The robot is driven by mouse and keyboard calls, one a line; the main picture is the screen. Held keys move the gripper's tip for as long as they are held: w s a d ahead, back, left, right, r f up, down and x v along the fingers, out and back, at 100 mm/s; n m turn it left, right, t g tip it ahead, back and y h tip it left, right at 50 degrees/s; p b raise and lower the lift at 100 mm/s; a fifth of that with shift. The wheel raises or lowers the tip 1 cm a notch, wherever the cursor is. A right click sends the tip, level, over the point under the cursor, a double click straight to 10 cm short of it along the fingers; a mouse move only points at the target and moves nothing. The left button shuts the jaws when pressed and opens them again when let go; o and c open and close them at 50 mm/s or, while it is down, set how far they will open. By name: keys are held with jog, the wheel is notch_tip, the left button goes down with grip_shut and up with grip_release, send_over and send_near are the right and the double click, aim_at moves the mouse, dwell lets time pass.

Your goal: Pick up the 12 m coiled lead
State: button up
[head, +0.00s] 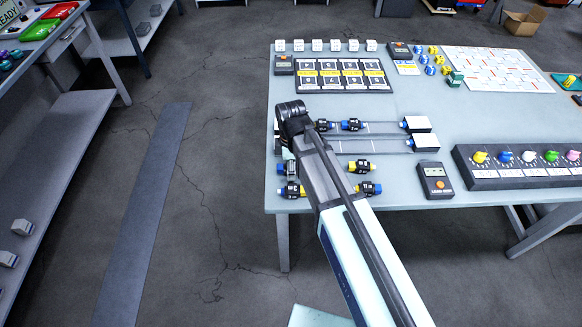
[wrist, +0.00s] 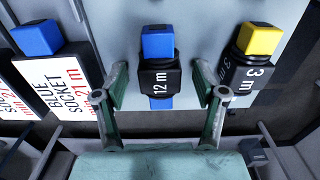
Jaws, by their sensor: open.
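The 12 m coiled lead (wrist: 159,82) is a black block marked "12 m" with a blue plug at its far end and blue at its near end. In the wrist view it sits between the two green-grey fingers of my gripper (wrist: 161,78). The fingers are open, one on each side, with a visible gap to the lead on both sides. In the head view my arm covers much of this area, and I cannot tell which lead there is the 12 m one.
A yellow-plug lead marked "3 m" (wrist: 246,72) lies close to the right finger. A blue socket card (wrist: 58,84) with a blue plug is at the left. In the head view, more leads (head: 351,125) and a handheld meter (head: 435,181) lie on the table (head: 480,210).

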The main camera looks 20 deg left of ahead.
jog(key=c, duration=1.3)
jog(key=shift+r, duration=0.1)
